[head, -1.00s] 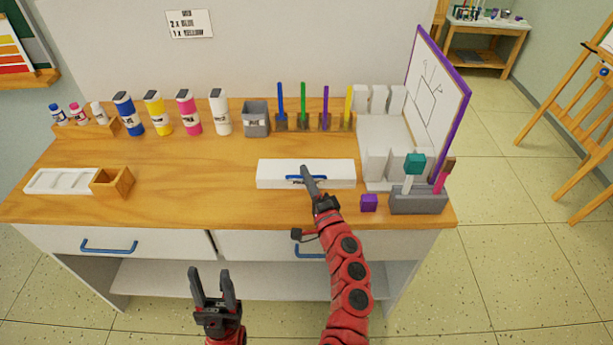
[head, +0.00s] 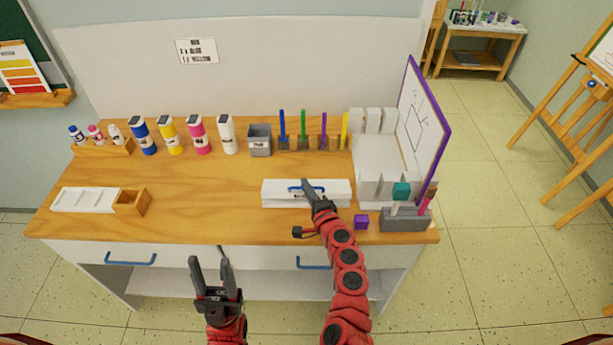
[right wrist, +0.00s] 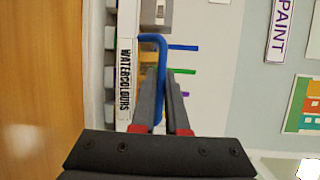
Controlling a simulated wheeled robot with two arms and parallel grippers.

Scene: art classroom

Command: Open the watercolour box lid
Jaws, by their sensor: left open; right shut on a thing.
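The white watercolour box (head: 335,196) lies near the front edge of the desk, right of centre. Its blue handle (head: 294,189) runs along the box, partly covered by my right gripper (head: 308,187). In the right wrist view, the box (right wrist: 124,35) shows its WATERCOLOURS label, and the blue handle (right wrist: 161,60) passes between the fingertips of my right gripper (right wrist: 162,100), which is shut on it. I cannot tell whether the lid is raised at all. My left gripper (head: 210,270) is open and empty, in front of the desk and below its top.
A purple cube (head: 361,222) and a grey holder (head: 405,222) stand just right of the box. A white rack (head: 380,155) and purple-framed board (head: 425,125) stand behind them. Paint bottles and a grey cup (head: 260,142) line the back.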

